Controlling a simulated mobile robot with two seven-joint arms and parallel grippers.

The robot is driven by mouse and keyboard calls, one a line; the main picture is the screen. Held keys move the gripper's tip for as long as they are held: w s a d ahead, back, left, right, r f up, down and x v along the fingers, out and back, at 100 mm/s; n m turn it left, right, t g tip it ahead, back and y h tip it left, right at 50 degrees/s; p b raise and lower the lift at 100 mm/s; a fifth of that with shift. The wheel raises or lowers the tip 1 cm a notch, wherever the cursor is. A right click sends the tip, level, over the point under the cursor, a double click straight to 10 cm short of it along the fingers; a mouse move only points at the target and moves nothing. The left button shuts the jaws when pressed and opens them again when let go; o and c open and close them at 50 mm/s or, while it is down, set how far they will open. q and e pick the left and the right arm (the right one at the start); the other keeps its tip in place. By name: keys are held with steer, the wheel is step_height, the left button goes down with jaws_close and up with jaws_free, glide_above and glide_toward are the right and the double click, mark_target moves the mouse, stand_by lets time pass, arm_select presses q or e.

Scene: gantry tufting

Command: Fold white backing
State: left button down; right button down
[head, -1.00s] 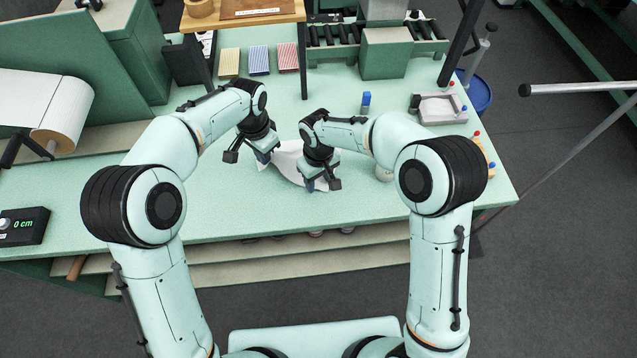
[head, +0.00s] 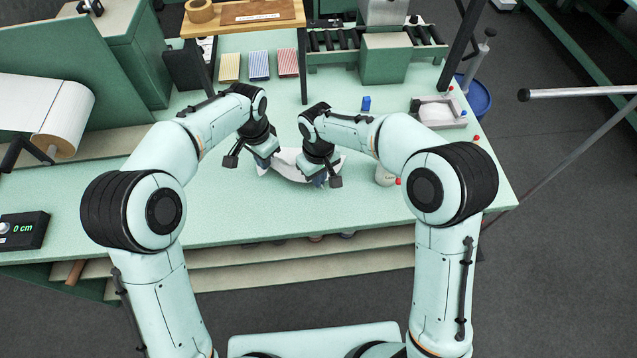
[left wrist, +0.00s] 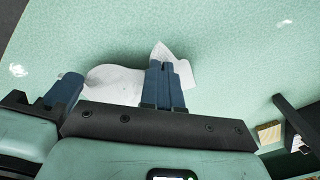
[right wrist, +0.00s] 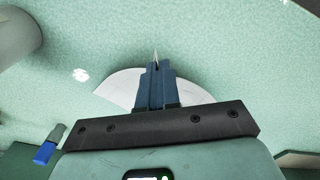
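The white backing (head: 290,166) is a small curved sheet on the green bench, between and under my two grippers. My left gripper (head: 263,160) is at its left end. In the left wrist view its fingers (left wrist: 164,72) are together on the backing (left wrist: 116,82), with a pointed white piece showing past them. My right gripper (head: 321,180) is at its right end. In the right wrist view its fingers (right wrist: 156,72) are together, with a thin white tip between them and backing (right wrist: 118,86) on either side. My grippers hide part of the sheet.
A whitish rounded container (head: 384,176) stands just right of my right gripper. A white roll (head: 62,112) is at left. The bench front is clear.

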steer(key=shift+r, duration=0.75)
